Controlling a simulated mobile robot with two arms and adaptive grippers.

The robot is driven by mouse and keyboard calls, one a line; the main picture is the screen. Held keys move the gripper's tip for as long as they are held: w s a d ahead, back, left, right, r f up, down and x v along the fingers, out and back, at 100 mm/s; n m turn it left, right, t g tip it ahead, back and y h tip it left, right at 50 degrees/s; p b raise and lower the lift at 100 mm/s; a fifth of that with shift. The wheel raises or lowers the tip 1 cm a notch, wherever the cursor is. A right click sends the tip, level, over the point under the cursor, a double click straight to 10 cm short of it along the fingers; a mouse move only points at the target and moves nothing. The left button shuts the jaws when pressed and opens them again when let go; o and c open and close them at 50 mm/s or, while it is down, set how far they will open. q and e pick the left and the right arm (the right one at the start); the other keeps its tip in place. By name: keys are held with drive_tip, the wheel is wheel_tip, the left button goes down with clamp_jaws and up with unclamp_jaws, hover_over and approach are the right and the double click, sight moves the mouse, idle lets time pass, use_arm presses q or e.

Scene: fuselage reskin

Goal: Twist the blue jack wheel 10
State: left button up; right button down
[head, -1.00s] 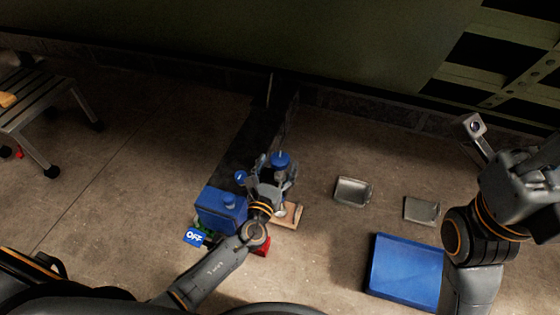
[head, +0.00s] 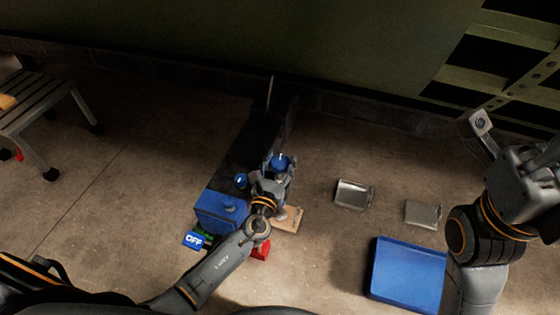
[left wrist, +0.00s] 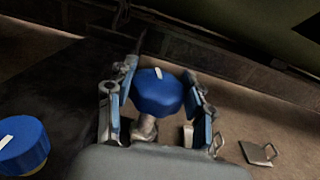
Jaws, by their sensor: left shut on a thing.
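The blue jack wheel (head: 279,161), with a white mark on top, stands upright on its jack near the middle of the head view. In the left wrist view the wheel (left wrist: 158,92) sits between the two blue-padded fingers. My left gripper (head: 278,173) is shut on it; the gripper and wrist hide most of the jack below. A second blue wheel (left wrist: 20,147) with a white mark is at the left wrist view's left edge, apart from the gripper. My right gripper (head: 480,130) is at the right, away from the jacks; its jaw state is unclear.
A blue box (head: 221,208) and an OFF sign (head: 194,240) are left of my left wrist; a red item (head: 261,250) is beside it. Two metal trays (head: 353,194) (head: 422,214) and a blue panel (head: 408,272) lie right. A bench (head: 45,105) stands far left.

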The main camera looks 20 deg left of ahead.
sight(283, 169)
use_arm(q)
drive_tip(key=shift+n+y, duration=0.3)
drive_tip(key=shift+y, duration=0.1)
drive_tip(key=n+y, duration=0.2)
drive_tip(key=y, duration=0.2)
drive_tip(key=shift+d+n+g+p, duration=0.1)
drive_tip(key=shift+n+g+p, duration=0.2)
drive_tip(key=shift+g, duration=0.1)
drive_tip(key=shift+n+g+y+b, duration=0.4)
drive_tip(key=shift+n+g+y, duration=0.5)
drive_tip(key=shift+n+y, duration=0.8)
drive_tip(key=shift+y, duration=0.5)
drive_tip(key=o, duration=1.2)
drive_tip(key=shift+v, duration=3.7)
